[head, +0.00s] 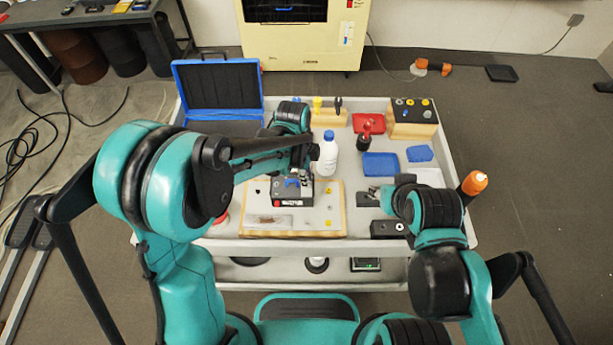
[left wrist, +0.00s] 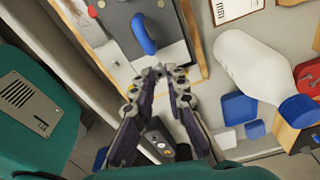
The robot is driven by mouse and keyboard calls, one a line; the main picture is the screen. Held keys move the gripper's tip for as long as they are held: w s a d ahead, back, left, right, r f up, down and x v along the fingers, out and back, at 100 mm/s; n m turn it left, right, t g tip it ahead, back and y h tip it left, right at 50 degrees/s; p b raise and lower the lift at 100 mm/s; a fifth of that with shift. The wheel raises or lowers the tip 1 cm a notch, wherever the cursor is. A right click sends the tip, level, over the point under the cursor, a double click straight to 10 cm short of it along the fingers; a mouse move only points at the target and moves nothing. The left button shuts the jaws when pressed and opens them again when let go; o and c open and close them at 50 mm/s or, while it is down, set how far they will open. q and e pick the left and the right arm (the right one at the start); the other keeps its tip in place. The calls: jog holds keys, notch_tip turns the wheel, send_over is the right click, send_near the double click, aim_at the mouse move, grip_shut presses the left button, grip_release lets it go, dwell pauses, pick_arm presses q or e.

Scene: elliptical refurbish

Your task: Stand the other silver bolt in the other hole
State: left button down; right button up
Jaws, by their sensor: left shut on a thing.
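My left gripper (head: 304,178) is over the right side of a dark box (head: 268,197) on the wooden board. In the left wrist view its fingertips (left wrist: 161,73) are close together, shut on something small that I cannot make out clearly. A blue curved part (left wrist: 145,35) of the box is just beyond the tips. A black block (head: 388,229) with two round spots on top lies right of the board; I cannot tell holes from bolts there. My right gripper (head: 374,193) is above and behind that block, beside a small grey piece; its jaws are too small to read.
A white bottle with a blue cap (head: 328,157) stands close right of the left gripper. Behind are an open blue case (head: 217,88), a red tray (head: 369,122), a blue box (head: 381,165) and a wooden block with knobs (head: 412,117). The cart top (head: 250,238) has a raised rim.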

pick_arm(q)
jog(key=shift+f, duration=0.35)
dwell(0.3)
jog(key=c, duration=1.5)
grip_release()
jog(key=shift+o, duration=0.2)
jog(key=shift+r, duration=0.1)
notch_tip(320, 180, up, 12)
jog(key=a, duration=0.1)
jog(key=shift+w+a, duration=0.15)
jog(key=shift+a, duration=0.05)
jog(key=s+a+n+t+b, duration=0.1)
jog(key=s+a+n+t, duration=0.2)
jog(key=s+a+n, duration=0.3)
jog(key=s+a+n+t+y+b, duration=0.1)
jog(key=s+a+n+t, duration=0.3)
jog(key=a+n, duration=0.6)
jog(key=s+n, duration=0.2)
jog(key=n, duration=0.2)
jog(key=shift+s+b, duration=0.25)
jog(key=shift+b, duration=0.1)
